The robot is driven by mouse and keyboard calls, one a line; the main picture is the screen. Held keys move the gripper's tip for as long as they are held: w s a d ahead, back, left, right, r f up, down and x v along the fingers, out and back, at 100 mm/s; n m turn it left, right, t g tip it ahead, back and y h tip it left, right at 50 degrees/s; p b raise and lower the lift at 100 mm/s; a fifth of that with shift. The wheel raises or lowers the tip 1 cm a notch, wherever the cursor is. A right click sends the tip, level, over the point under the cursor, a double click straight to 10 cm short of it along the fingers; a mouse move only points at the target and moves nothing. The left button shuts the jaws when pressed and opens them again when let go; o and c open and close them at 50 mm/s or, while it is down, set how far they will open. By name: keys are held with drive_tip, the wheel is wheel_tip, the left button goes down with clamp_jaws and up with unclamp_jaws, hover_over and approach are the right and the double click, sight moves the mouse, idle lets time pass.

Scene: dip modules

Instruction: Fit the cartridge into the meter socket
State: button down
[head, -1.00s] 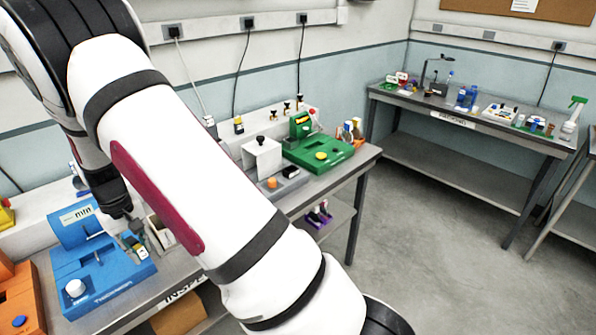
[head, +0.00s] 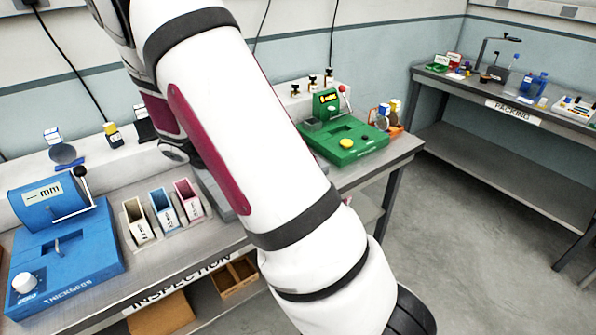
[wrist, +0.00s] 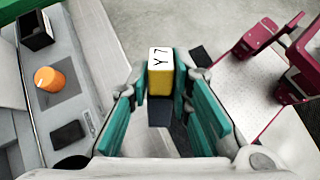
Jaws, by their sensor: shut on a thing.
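In the wrist view my gripper (wrist: 161,92) has teal finger pads shut on a small cartridge (wrist: 160,62). The cartridge has a white top marked "Y7", a yellow band and a dark lower part. In the head view my arm hides the gripper and cartridge. A blue thickness meter (head: 95,258) with a slot in its bed stands at left in the head view. A green meter (head: 345,145) with a yellow knob stands beyond my arm. The wrist view shows a grey unit (wrist: 72,95) with an orange knob at left, below the gripper.
Three small bins, cream (head: 138,222), blue (head: 164,212) and pink (head: 189,200), stand right of the blue meter. A dark red fixture (wrist: 262,50) is at right in the wrist view. A packing bench (head: 490,105) stands at the far right, across open floor.

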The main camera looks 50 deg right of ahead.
drive_tip(key=s+d+r+n+t+h+b, duration=0.1)
drive_tip(key=d+r+n+t+h+b, duration=0.2)
drive_tip(key=d+n+h+b, duration=0.35)
drive_tip(key=shift+m+h, duration=0.35)
drive_tip(key=shift+m, duration=0.3)
drive_tip(key=w+d, duration=0.3)
drive_tip(key=d, duration=0.1)
drive_tip(key=w+d+f, duration=0.1)
drive_tip(key=w+d, duration=0.2)
drive_tip(key=d, duration=0.2)
drive_tip(key=w+d, duration=0.3)
drive_tip(key=d, duration=0.1)
drive_tip(key=shift+w+d+f+p, duration=0.15)
drive_tip(key=shift+w+d+p, duration=0.1)
drive_tip(key=shift+p, duration=0.15)
drive_tip(key=shift+f, duration=0.15)
drive_tip(key=shift+s+f, duration=0.1)
drive_tip(key=shift+f, duration=1.5)
drive_tip(key=c, duration=1.5)
unclamp_jaws()
drive_tip(key=shift+o, duration=0.2)
